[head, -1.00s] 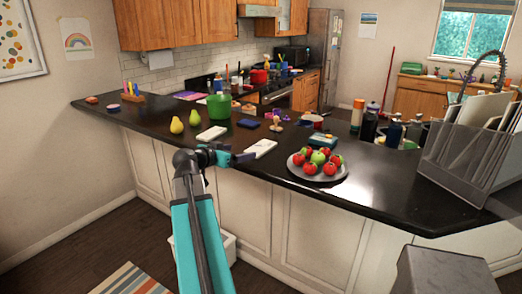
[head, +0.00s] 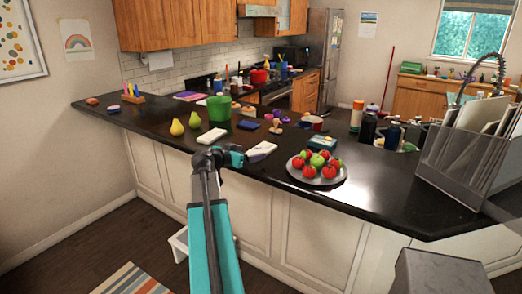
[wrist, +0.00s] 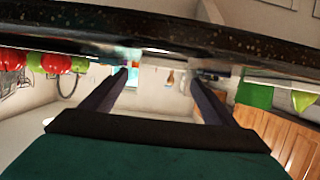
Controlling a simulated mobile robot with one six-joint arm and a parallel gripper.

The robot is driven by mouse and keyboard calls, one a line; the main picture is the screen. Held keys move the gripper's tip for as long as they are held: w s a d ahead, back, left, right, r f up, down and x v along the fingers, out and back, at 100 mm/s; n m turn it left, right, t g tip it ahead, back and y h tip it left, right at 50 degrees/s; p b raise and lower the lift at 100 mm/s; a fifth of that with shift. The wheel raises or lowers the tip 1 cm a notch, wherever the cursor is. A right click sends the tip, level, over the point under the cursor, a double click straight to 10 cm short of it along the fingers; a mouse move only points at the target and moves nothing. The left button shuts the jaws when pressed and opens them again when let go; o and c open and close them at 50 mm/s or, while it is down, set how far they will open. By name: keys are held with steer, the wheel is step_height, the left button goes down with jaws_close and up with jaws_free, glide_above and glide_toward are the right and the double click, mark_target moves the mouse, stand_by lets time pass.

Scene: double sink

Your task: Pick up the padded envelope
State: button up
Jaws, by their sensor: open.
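A flat white item (head: 262,149), which I take to be the padded envelope, lies on the dark counter near its front edge. A second flat white item (head: 211,136) lies to its left; I cannot tell for sure which is the envelope. My gripper (head: 238,156) is at the counter's front edge, just left of the nearer white item. In the wrist view my gripper (wrist: 158,78) has its two fingers apart, with nothing clearly held between them. The counter edge crosses the top of that view, and the envelope is not clearly made out there.
A plate (head: 325,182) of red and green apples stands to the right. A teal box (head: 323,143) lies behind the plate. A clear rack (head: 455,165) stands at far right. The counter's front right is bare.

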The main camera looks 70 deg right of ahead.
mark_target(261, 149)
steer(key=shift+x, duration=0.8)
steer(key=shift+s+d+p, duration=0.15)
steer(key=shift+d+p, duration=0.6)
steer(key=shift+d, duration=0.05)
steer(key=p+x, duration=0.1)
steer(key=x, duration=0.1)
steer(key=shift+d+f, duration=0.1)
steer(key=shift+d, duration=0.2)
steer(key=shift+s+d+f+p, duration=0.2)
steer(key=shift+d+f+p, duration=0.1)
steer(key=shift+d+p, duration=0.15)
steer(key=c, duration=1.1)
